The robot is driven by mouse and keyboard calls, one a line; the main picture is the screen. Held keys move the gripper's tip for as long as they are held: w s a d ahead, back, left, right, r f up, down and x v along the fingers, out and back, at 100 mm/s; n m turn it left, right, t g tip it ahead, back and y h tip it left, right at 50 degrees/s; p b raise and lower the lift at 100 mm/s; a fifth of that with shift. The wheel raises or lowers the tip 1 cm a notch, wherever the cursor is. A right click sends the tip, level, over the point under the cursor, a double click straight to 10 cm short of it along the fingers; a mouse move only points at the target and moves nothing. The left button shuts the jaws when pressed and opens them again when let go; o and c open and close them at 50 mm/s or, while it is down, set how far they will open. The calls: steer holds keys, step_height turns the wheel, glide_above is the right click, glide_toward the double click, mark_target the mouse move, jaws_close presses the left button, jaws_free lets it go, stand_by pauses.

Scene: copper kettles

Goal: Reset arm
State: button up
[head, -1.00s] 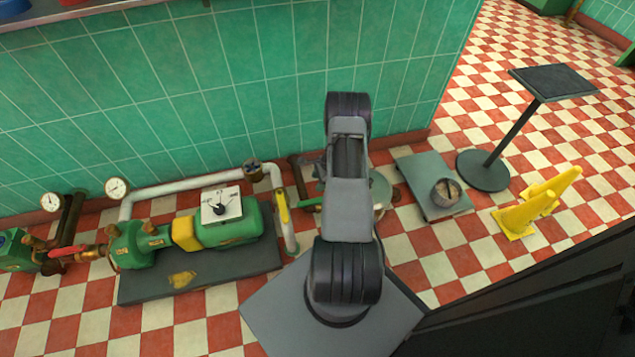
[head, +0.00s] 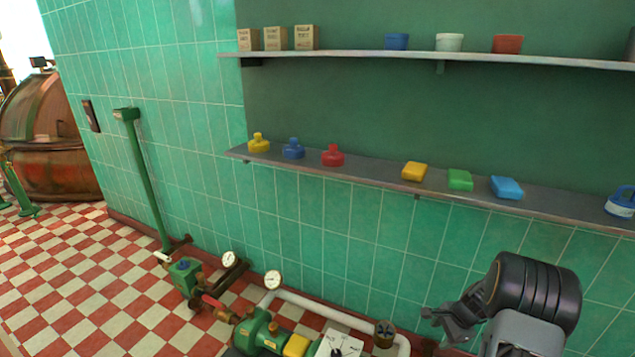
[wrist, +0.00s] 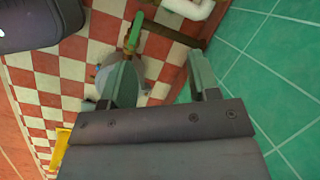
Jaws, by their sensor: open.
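My gripper (head: 450,322) shows at the lower right of the head view, in front of the green tiled wall and below the shelves. In the wrist view my gripper (wrist: 163,78) has its two fingers spread apart, with nothing between them but floor and wall behind. My arm's dark ribbed joint shows beside it in the head view. The gripper touches nothing that I can see.
The lower shelf (head: 380,172) holds yellow, blue and red bottles (head: 332,156) and coloured blocks (head: 460,180). The upper shelf (head: 360,55) holds boxes and tubs. A pump with a white pipe (head: 320,317) stands below. Checkered floor (head: 90,270) is clear at left.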

steer(key=s+a+r+n+p, duration=0.1)
steer(key=a+r+n+p, duration=0.25)
steer(key=r, duration=0.55)
steer(key=s+a+r+n+h+p, duration=0.1)
steer(key=s+a+r+n+p, duration=0.2)
steer(key=r, duration=0.7)
steer(key=a+r+n+p, duration=0.1)
steer(key=a+r+p, duration=0.3)
steer(key=r, duration=0.5)
steer(key=s+a+r+n+t+h+p, duration=0.1)
steer(key=s+a+r+n+p, duration=0.3)
steer(key=r, duration=0.5)
steer(key=s+a+r+n+t+h+p, duration=0.1)
steer(key=s+a+r+n+p, duration=0.4)
steer(key=s+r, duration=0.4)
steer(key=shift+s+a+r+p, duration=0.15)
steer(key=shift+r+p, duration=0.55)
steer(key=shift+p, duration=0.15)
